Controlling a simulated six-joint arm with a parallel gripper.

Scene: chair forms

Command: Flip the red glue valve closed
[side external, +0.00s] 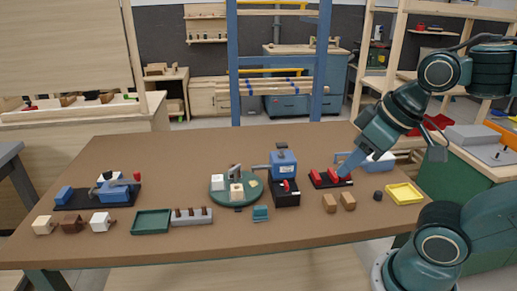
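A black block with red upright parts (322,179) stands on the right half of the brown table. A second black block carries a small red lever (286,186) in front of a blue machine (283,163). I cannot tell for sure which red part is the glue valve, or whether either is open or closed. My gripper (347,169) points down at the right end of the first black block, at or just above its red parts. It is too small to tell whether it touches them or whether its fingers are open.
A green round plate (222,197) with pale blocks stands left of the blue machine. Two brown blocks (339,202) and a yellow tray (404,193) lie near my gripper. A green tray (151,222) and a blue device with a red knob (115,190) are at left.

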